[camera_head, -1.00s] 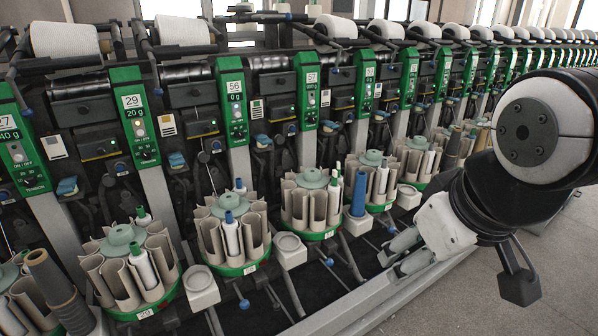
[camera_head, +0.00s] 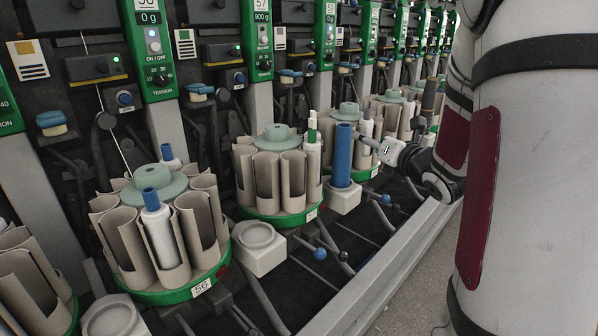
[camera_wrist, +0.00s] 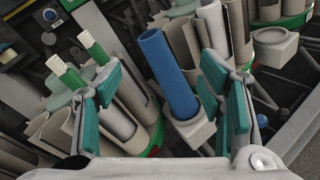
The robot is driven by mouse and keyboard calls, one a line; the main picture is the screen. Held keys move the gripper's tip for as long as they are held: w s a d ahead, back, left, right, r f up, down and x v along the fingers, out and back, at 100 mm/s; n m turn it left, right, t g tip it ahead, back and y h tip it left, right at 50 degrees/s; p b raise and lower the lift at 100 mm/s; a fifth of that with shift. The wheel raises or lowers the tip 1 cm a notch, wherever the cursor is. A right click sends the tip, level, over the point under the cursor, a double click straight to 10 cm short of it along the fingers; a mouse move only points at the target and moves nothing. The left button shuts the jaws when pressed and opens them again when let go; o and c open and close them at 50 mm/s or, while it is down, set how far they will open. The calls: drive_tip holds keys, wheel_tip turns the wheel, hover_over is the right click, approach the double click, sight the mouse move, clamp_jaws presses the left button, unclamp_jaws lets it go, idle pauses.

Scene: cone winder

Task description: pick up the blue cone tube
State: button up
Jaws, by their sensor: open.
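The blue cone tube (camera_head: 342,155) stands upright on a small light grey peg base (camera_head: 343,198), beside the green-rimmed carousel. In the wrist view the blue tube (camera_wrist: 168,75) leans in the picture and sits ahead of my gripper (camera_wrist: 165,95), its lower part between the two teal fingers. My gripper is open and empty, and the fingers do not touch the tube.
A carousel (camera_head: 277,215) with grey pockets and white bobbins is left of the tube, and another carousel (camera_head: 390,112) stands behind it. An empty peg base (camera_head: 258,247) is at the front. A grey rail (camera_head: 390,250) runs along the floor.

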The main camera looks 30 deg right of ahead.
sight(347, 154)
wheel_tip(347, 154, down, 7)
drive_tip(key=s+n+t+y+b, duration=0.1)
drive_tip(key=n+y+b, duration=0.25)
drive_tip(key=n, duration=0.35)
drive_tip(key=shift+t+h, duration=0.25)
drive_tip(key=shift+t, duration=0.05)
drive_tip(key=w, duration=0.5)
drive_tip(key=w+b, duration=0.1)
drive_tip(key=w, duration=0.2)
drive_tip(key=shift+w+d, duration=0.15)
drive_tip(key=shift+d, duration=0.1)
drive_tip(key=w, duration=0.1)
drive_tip(key=w+b, duration=0.1)
drive_tip(key=w, duration=0.2)
drive_tip(key=shift+f, duration=0.25)
drive_tip(key=shift+w+r, duration=0.1)
drive_tip(key=shift+w, duration=0.5)
drive_tip(key=c, duration=1.1)
